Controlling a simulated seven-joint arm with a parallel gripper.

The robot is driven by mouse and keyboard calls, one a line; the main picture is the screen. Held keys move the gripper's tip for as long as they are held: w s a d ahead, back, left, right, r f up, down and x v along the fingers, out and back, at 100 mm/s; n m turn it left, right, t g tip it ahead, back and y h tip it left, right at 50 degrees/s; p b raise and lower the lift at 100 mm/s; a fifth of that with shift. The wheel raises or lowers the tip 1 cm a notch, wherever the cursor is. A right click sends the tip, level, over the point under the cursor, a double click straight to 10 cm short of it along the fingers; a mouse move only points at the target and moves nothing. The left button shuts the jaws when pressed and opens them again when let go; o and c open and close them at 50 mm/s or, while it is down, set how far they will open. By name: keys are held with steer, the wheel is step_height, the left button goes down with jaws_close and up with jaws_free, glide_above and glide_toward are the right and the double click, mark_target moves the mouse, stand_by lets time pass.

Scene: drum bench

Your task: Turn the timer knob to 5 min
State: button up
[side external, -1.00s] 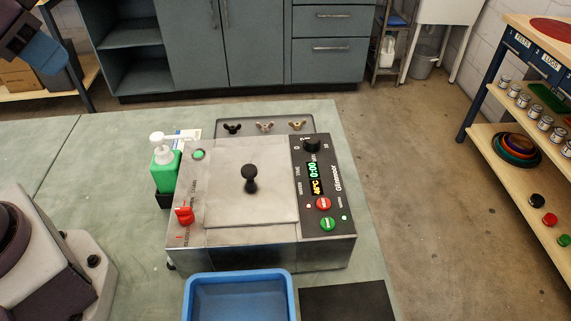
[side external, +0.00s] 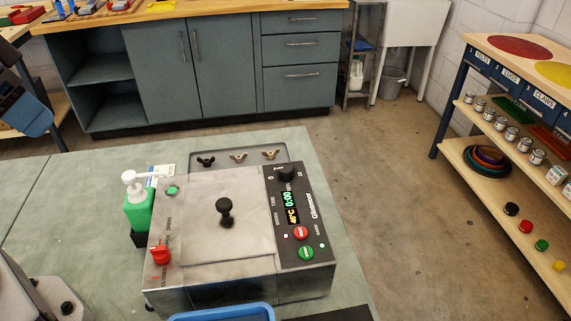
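The timer knob (side external: 287,173) is a black round knob at the top of the dark control panel (side external: 318,243) on the metal machine (side external: 200,291). Small scale marks sit around it, too small to read surely; its pointer direction cannot be told. Below it the display (side external: 290,205) shows 0:00 in green above an orange temperature reading. Part of my arm, dark with a blue section, shows at the upper left edge, well away from the knob. My gripper's fingers are not in view.
The machine has a lid with a black handle (side external: 226,207), a red lever knob (side external: 161,254), and red (side external: 301,233) and green (side external: 306,253) buttons. A green pump bottle (side external: 138,207) stands at its left. A blue tray (side external: 222,312) lies in front. A tray with wing nuts (side external: 238,156) lies behind.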

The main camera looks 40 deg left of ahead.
steer(key=w+d+g, duration=0.1)
steer(key=w+d, duration=0.1)
steer(key=w, duration=0.2)
steer(key=w+d+f+g, duration=0.1)
steer(key=w+d, duration=0.1)
steer(key=w, duration=0.2)
steer(key=w+d+f+g, duration=0.1)
steer(key=w+d, duration=0.1)
steer(key=w, duration=0.3)
steer(key=shift+d+f, duration=0.15)
steer(key=shift+f, duration=0.1)
steer(key=n+g, duration=0.1)
steer(key=n, duration=1.1)
glide_toward(285, 168)
steer(key=f, duration=0.9)
steer(key=shift+w+d+f, duration=0.1)
steer(key=shift+w+f, duration=0.05)
steer(key=shift+w, duration=0.25)
steer(key=c, duration=0.9)
